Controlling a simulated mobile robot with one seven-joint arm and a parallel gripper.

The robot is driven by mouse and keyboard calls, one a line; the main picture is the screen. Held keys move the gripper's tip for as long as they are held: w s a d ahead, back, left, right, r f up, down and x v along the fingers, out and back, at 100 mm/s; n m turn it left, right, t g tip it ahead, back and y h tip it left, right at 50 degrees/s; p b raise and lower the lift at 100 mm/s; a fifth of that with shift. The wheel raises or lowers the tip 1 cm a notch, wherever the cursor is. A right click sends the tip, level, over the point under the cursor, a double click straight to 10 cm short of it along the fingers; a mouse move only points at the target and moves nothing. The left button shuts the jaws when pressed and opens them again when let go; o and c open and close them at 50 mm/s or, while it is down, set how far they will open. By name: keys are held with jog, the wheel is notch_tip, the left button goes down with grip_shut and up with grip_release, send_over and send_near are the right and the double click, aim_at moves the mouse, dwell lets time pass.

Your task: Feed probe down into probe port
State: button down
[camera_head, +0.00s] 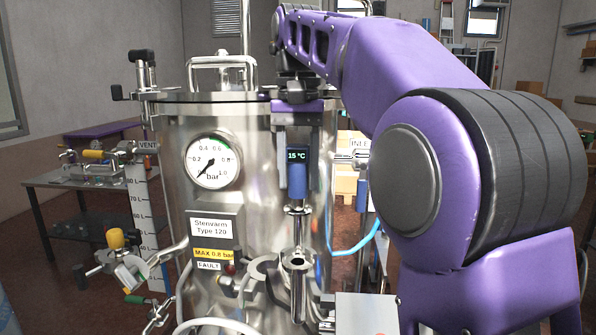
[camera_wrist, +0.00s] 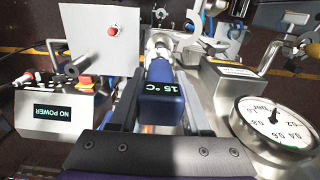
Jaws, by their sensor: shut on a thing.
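The probe (camera_head: 297,178) has a blue handle with a 15 °C display, a steel collar and a thin steel stem pointing down. My gripper (camera_head: 297,152) is shut on the handle and holds the probe about upright. In the wrist view the blue handle (camera_wrist: 163,92) lies between the two fingers of my gripper (camera_wrist: 160,112). The probe port (camera_head: 297,262) is a steel cup with a tube below it, on an arm at the tank's front. The stem lines up with the port's mouth in the head view. I cannot tell whether its tip is inside.
The steel tank (camera_head: 250,135) stands close behind the probe, with a pressure gauge (camera_head: 213,162) and a label plate (camera_head: 214,228). A level scale (camera_head: 147,205) and valves are at left. The wrist view shows a box reading NO POWER (camera_wrist: 58,115) and a panel with a red button (camera_wrist: 98,40).

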jog(key=shift+f+b, duration=2.85)
jog(key=shift+f, duration=1.8)
jog(key=shift+f, duration=0.15)
jog(key=shift+f, duration=0.3)
jog(key=shift+f, duration=0.15)
jog(key=shift+c, duration=1.4)
grip_release()
notch_tip(320, 180, up, 12)
jog(key=p, duration=0.5)
